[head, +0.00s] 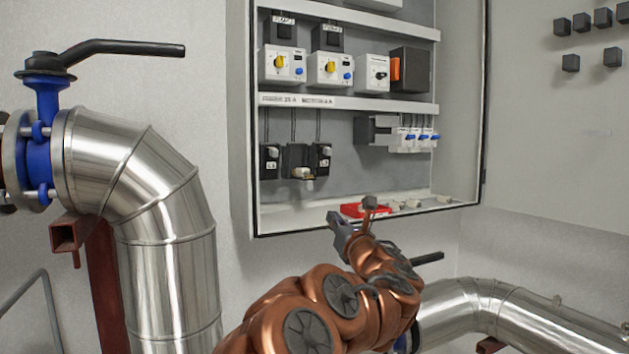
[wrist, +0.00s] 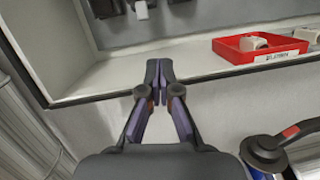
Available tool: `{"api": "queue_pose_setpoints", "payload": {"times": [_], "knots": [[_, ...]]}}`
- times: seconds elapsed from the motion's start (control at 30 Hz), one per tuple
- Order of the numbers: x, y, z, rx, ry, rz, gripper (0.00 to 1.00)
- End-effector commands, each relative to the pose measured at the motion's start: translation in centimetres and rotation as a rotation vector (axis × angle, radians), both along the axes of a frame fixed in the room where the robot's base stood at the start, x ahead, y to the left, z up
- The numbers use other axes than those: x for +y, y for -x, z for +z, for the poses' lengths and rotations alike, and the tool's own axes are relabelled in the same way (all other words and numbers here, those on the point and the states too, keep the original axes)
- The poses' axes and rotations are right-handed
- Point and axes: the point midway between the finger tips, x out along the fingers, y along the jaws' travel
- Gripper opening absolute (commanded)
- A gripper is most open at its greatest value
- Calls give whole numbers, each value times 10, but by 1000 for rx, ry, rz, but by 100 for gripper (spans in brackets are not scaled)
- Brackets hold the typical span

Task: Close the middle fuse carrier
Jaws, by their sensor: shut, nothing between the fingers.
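Three black fuse carriers hang in a row in the open cabinet. The middle fuse carrier (head: 295,157) is tilted out at the front, with a pale fuse (head: 302,172) showing at its lower end. The left carrier (head: 270,161) and the right carrier (head: 321,157) look upright and flush. In the wrist view the pale fuse (wrist: 141,10) shows at the top edge, and most of the carriers are cut off. My gripper (head: 334,217) is low at the cabinet's front edge, below the carriers and apart from them. Its fingers (wrist: 160,68) are shut and empty in the wrist view.
A red tray (wrist: 232,54) with pale fuses lies on the cabinet floor, right of my gripper. More pale fuses lie beside it. The cabinet's bottom lip (wrist: 110,97) runs just past my fingers. A valve with a red-marked handle (wrist: 297,131) is at lower right.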

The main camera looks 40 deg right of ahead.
Motion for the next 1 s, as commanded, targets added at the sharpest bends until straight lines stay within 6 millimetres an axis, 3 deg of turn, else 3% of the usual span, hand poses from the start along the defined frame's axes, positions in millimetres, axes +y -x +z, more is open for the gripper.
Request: {"api": "queue_pose_setpoints", "payload": {"times": [0.03,0.37,1.0], "knots": [[0,0,9,18,41,15,0],[3,-11,14,55,134,61,0],[-22,-82,31,53,131,58,0]]}}
